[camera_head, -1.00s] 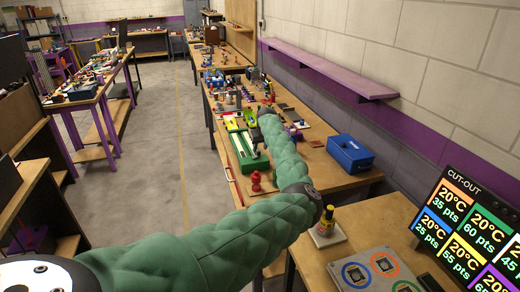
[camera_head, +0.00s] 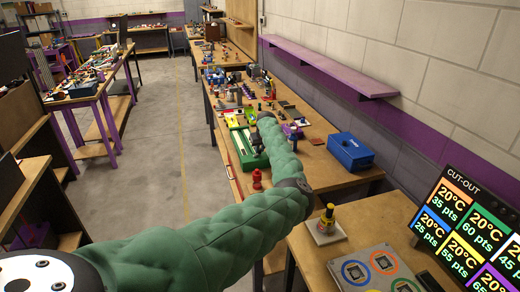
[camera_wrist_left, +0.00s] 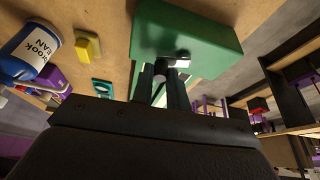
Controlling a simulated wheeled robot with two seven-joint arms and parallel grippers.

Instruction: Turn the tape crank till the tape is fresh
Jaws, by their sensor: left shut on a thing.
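The green tape case (camera_head: 251,163) stands on the long wooden bench, partly hidden behind my left arm, with a pale strip on its top. In the left wrist view the green case (camera_wrist_left: 203,27) fills the top middle. A small grey-white crank (camera_wrist_left: 182,63) shows at its near side. My left gripper (camera_wrist_left: 172,72) is shut on the crank handle, its two dark fingers close together around it. The fingers hide most of the handle, and I cannot tell how the tape itself looks. My right gripper is not in view.
A blue box (camera_head: 350,151) and a red figure-like piece (camera_head: 257,178) stand on the bench near the case. In the wrist view a yellow block (camera_wrist_left: 88,46) and a blue-and-white can (camera_wrist_left: 30,50) stand left of it. The aisle floor (camera_head: 165,190) is clear.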

